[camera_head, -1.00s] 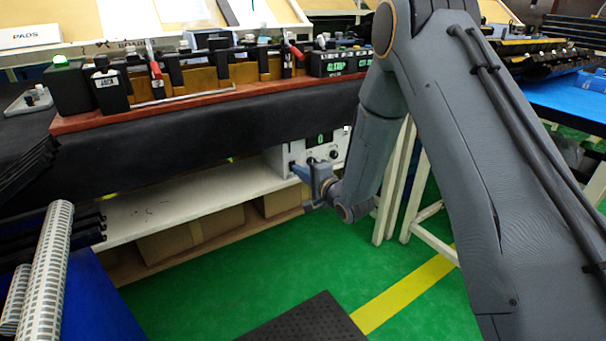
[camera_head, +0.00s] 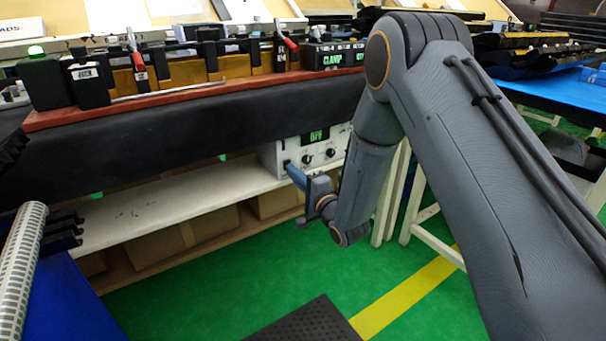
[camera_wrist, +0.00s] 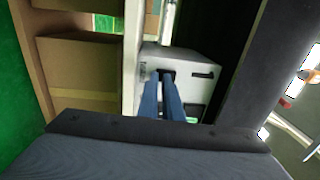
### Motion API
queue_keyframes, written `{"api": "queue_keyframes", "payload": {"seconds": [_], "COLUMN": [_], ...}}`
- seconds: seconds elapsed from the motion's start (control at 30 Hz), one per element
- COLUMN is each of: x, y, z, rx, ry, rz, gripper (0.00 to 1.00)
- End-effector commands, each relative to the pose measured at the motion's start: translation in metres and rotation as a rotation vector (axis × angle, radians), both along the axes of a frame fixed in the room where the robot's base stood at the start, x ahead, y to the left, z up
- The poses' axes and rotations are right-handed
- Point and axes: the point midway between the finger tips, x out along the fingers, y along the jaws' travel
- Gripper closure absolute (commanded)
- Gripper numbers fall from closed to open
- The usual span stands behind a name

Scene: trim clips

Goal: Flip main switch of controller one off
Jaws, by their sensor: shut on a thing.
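The controller (camera_head: 272,158) is a white box on the shelf under the bench. Its dark display reads OFF in green, with black knobs below. My gripper (camera_head: 289,168) is at the left part of its front panel, its blue fingers pointing into the panel. In the wrist view the fingers (camera_wrist: 166,76) are close together and reach a black switch (camera_wrist: 167,71) on the white controller face (camera_wrist: 190,60). They are shut on the switch, mostly hiding it, so its exact tilt cannot be told.
The black bench edge (camera_head: 180,142) overhangs the controller. The white shelf (camera_head: 150,208) is clear to its left, with cardboard boxes (camera_head: 180,252) below. A white trestle leg (camera_head: 392,200) stands right of my forearm. Green floor is open in front.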

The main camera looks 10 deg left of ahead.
Motion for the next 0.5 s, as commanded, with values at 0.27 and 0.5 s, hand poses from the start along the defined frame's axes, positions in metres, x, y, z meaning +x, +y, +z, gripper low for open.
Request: {"api": "queue_keyframes", "payload": {"seconds": [0.27,0.5], "x": [-0.015,-0.052], "y": [-0.014,-0.05], "z": [0.002,-0.006], "rx": [0.001,0.002], "ry": [-0.003,0.0], "rz": [0.002,0.003], "gripper": [1.0,1.0]}}
